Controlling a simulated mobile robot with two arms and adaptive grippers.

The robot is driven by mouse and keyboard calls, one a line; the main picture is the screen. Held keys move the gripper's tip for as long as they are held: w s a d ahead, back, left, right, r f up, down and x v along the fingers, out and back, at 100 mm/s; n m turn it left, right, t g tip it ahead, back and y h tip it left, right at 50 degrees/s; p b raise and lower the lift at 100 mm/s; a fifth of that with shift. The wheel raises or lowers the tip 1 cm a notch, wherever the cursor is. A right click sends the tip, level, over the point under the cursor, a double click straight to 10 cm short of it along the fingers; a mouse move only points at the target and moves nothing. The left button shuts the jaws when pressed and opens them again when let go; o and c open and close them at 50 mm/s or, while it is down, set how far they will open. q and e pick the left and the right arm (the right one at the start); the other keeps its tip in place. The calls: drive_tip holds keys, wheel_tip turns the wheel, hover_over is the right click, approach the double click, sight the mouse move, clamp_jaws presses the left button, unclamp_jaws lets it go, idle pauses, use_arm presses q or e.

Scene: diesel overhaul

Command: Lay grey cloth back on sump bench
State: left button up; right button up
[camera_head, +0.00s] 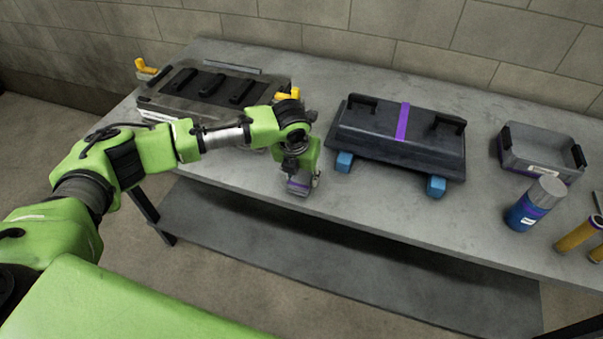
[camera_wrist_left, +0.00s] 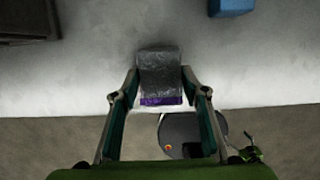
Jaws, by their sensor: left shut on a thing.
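The grey cloth (camera_head: 298,188) is a small folded pad with a purple band. It is between the fingers of my left gripper (camera_head: 303,180), near the front edge of the sump bench (camera_head: 232,165). In the left wrist view the cloth (camera_wrist_left: 160,70) sits between both fingertips, purple band toward me. My left gripper is shut on it and points down. I cannot tell whether the cloth touches the bench top. My right gripper is not in view.
A dark sump (camera_head: 400,138) with a purple strap rests on blue blocks (camera_head: 436,186) right of the gripper. A grey engine cover (camera_head: 205,95) lies at the left. A grey tray (camera_head: 540,155) and blue can (camera_head: 528,212) stand at the right. Bare bench lies around the cloth.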

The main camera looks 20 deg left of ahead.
sight(298, 187)
use_arm(q)
drive_tip(key=shift+f, duration=0.3)
drive_tip(key=o, duration=1.1)
drive_tip(key=b+v, duration=0.1)
drive_tip(key=v, duration=1.1)
drive_tip(key=shift+s, duration=0.1)
